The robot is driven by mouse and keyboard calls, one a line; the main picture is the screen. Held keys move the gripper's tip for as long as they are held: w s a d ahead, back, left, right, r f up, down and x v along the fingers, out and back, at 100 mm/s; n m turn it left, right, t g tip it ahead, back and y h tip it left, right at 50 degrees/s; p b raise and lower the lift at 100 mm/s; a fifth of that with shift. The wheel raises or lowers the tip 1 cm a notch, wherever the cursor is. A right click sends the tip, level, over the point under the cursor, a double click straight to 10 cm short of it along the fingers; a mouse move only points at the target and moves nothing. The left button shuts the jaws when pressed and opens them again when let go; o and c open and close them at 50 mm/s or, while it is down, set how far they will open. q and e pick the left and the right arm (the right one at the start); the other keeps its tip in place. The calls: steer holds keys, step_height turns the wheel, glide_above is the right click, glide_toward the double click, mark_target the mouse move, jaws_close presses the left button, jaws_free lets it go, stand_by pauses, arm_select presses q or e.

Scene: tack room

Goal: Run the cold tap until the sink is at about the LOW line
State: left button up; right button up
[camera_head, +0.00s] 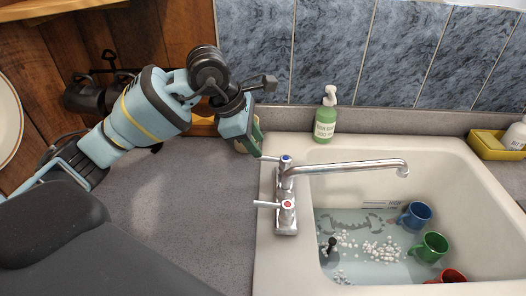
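The tap (345,167) stands on the left rim of the white sink (440,150). Its blue-marked cold handle (272,158) points left, and so does its red-marked hot handle (268,204). I see no stream below the spout. Shallow water (350,225) with white foam covers the sink floor. Dark marks (385,205) show on the far inner wall just above the water, too small to read. My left gripper (255,146) is at the cold handle's outer end; I cannot tell if it touches. Its finger opening is unclear. My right gripper is not in view.
A blue mug (416,215), a green mug (431,247) and a red mug (451,277) are in the sink. A green soap bottle (325,120) stands behind it. A yellow caddy (490,145) is at right. Grey counter (200,215) is clear at left.

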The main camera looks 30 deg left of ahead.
mark_target(266, 157)
arm_select(q)
steer(key=shift+x, duration=2.55)
jaws_close()
